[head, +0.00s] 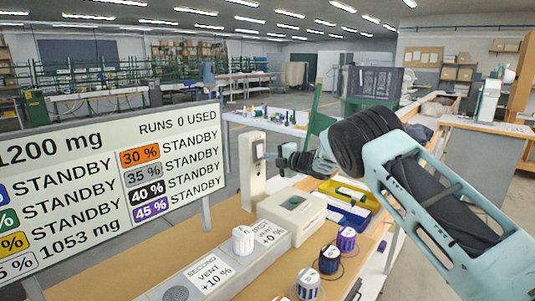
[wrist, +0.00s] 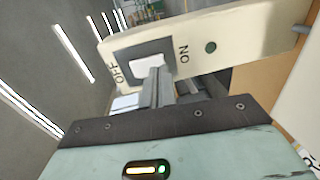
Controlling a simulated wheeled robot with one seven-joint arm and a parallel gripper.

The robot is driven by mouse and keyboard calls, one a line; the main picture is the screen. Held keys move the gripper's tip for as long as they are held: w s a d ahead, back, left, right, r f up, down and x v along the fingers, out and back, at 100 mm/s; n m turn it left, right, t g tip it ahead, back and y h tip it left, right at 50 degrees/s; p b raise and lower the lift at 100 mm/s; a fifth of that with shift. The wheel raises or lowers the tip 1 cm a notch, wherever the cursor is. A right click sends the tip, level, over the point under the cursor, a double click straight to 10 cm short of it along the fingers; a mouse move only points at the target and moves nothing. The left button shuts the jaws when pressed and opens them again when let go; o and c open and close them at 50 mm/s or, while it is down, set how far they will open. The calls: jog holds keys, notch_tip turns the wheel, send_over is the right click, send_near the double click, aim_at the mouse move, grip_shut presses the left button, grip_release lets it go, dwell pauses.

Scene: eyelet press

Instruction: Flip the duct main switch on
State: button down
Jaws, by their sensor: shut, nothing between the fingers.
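The duct main switch is a cream upright box (head: 252,175) on the bench, left of my gripper in the head view. In the wrist view its cream face (wrist: 235,30) lies tilted across the top, with OFF at the left, ON at the right and a dark green round spot (wrist: 211,47) beyond ON. A pale rocker (wrist: 148,62) sits in a grey frame between the labels. My gripper (wrist: 158,75) is shut and empty, its fingertips at the rocker, partly hiding it. Contact and the rocker's tilt cannot be told. The head view also shows my gripper (head: 270,156) beside the box.
A display board (head: 110,175) with STANDBY lines stands at the left. A cream box with a green button (head: 293,210), a white knob (head: 243,240) and several coloured knobs (head: 330,259) are on the bench in front. A yellow bin (head: 350,192) lies below my arm.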

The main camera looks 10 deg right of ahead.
jog(key=shift+w+a+f, duration=0.1)
jog(key=shift+w+a, duration=0.3)
jog(key=shift+w, duration=0.2)
jog(key=shift+f, duration=0.1)
jog(key=shift+w+f+b, duration=0.1)
jog(key=shift+f+b, duration=0.1)
jog(key=shift+b, duration=0.5)
jog(key=shift+a+r, duration=0.1)
jog(key=shift+r, duration=0.15)
